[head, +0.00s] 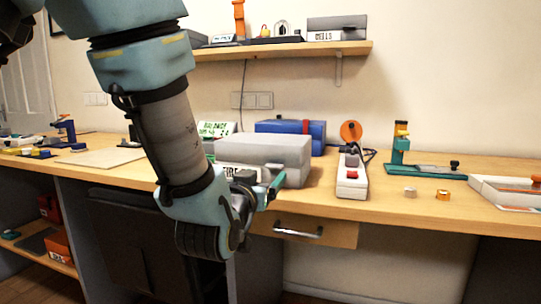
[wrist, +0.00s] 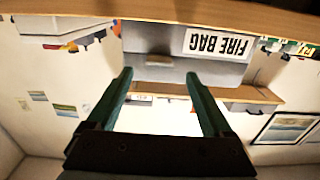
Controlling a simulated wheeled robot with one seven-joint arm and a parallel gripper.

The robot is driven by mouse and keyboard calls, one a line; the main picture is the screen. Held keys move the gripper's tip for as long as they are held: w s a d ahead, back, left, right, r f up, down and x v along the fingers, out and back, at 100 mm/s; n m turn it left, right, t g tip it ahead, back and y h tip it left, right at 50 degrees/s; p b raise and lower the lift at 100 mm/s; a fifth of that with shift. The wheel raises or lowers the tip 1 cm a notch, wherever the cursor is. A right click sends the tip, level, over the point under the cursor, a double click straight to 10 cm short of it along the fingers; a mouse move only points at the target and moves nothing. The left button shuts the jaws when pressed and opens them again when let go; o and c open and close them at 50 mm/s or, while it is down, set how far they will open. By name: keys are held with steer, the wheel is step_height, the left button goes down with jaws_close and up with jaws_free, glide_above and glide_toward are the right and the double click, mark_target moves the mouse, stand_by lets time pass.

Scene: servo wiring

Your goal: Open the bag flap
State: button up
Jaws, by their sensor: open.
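The grey fire bag (head: 265,150) sits on the workbench, box-shaped, with a light grey top that looks closed. My gripper (head: 272,187) is in front of its front face and hides part of the "FIRE" label. In the wrist view, which is upside down, the grey bag (wrist: 150,37) and its white "FIRE BAG" label (wrist: 218,44) lie beyond the fingertips. A small pale strip (wrist: 158,61) shows on the bag between the fingers' lines. My gripper (wrist: 160,73) is open with nothing between its teal fingers. I cannot tell whether it touches the bag.
A blue case (head: 290,132) stands behind the bag. A white power strip (head: 352,176) and an orange reel (head: 351,131) are to the right. A teal stand (head: 400,145) is farther right. A wall shelf (head: 285,50) hangs above. A drawer (head: 303,230) is below the bench edge.

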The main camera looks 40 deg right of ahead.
mark_target(264, 149)
steer(key=shift+d+r+p, duration=0.1)
steer(key=shift+r+p, duration=0.15)
steer(key=shift+p, duration=0.8)
steer(key=shift+f+x, duration=0.15)
steer(key=shift+x, duration=1.2)
steer(key=shift+f+x, duration=0.15)
steer(key=shift+x, duration=1.25)
jaws_close()
